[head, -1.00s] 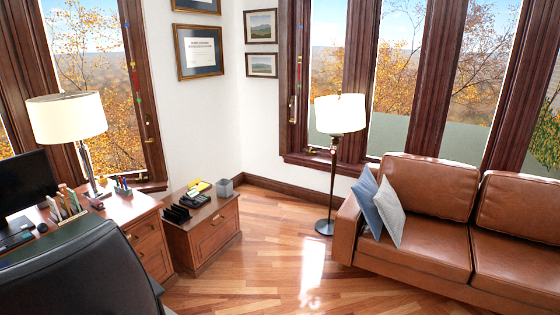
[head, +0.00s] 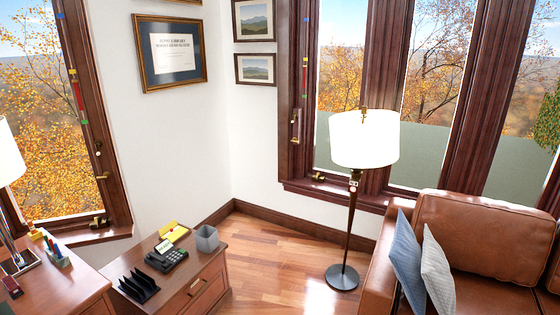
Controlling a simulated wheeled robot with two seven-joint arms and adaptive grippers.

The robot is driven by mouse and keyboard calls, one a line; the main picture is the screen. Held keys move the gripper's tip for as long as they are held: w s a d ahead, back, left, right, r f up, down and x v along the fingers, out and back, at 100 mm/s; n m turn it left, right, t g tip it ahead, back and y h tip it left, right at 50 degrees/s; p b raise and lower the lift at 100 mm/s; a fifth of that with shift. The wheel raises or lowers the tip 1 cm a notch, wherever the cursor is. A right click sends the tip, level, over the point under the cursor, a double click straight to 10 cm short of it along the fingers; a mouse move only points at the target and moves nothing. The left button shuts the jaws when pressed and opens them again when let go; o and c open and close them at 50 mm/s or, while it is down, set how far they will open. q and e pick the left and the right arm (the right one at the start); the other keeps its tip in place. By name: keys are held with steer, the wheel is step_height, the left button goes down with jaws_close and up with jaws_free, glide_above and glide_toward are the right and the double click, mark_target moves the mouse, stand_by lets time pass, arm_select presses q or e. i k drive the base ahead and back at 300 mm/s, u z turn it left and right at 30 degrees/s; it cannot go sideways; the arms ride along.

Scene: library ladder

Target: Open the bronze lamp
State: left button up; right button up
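A floor lamp (head: 350,215) stands in the corner between the wooden cabinet and the leather sofa. It has a white drum shade (head: 364,140), a dark bronze-looking pole and a round dark base (head: 342,277). A small fitting (head: 354,183) with light and red marks sits on the pole just below the shade. A table lamp with a white shade (head: 8,152) and a shiny metal stem (head: 14,225) is cut off at the left edge, on the desk. Neither of my grippers shows in the head view.
A desk (head: 62,285) and a low cabinet (head: 205,285) with a phone (head: 166,256), black file holder (head: 138,287) and grey cup (head: 207,238) are at left. The brown sofa (head: 485,240) with two cushions is at right. Wooden floor (head: 285,255) lies open between cabinet and floor lamp.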

mark_target(342, 278)
steer(key=i, duration=3.75)
steer(key=z, duration=0.1)
